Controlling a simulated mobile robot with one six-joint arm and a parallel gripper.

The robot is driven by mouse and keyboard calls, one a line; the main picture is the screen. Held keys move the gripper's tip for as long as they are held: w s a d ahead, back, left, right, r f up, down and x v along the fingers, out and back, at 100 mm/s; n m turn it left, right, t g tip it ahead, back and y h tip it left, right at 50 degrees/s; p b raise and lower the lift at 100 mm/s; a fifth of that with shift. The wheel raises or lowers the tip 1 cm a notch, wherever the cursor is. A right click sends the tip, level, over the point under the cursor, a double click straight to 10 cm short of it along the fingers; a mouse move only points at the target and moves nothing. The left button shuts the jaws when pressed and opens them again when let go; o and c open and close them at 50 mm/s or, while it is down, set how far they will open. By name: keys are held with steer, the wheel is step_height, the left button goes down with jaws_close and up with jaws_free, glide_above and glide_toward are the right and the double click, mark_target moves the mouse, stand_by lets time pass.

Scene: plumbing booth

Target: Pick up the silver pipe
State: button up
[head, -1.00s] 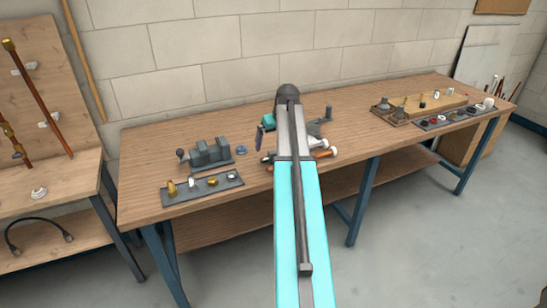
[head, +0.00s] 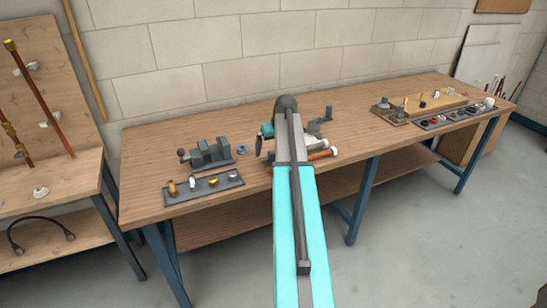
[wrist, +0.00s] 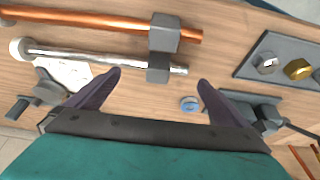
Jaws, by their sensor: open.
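The silver pipe (wrist: 110,60) lies on the bench in the wrist view, with a white end at its left and its right part in a dark grey block (wrist: 158,72). In the head view only a short stretch of the pipe (head: 317,143) shows beside my arm. My gripper (wrist: 159,76) is open and empty, its two dark fingers apart and pointing at the pipe's right part. The pipe is not between the fingers as far as I can see. In the head view my arm hides most of the gripper.
A copper pipe (wrist: 100,20) lies parallel beside the silver one, in another grey block (wrist: 165,33). A blue ring (wrist: 189,104) and a vise (head: 208,153) are near. A fittings tray (head: 205,187) sits at front left.

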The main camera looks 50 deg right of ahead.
mark_target(273, 152)
steer(key=shift+p+x, duration=0.65)
steer(key=shift+x, duration=1.35)
steer(key=shift+d, duration=0.15)
steer(key=shift+c, duration=0.4)
steer(key=c, duration=1.1)
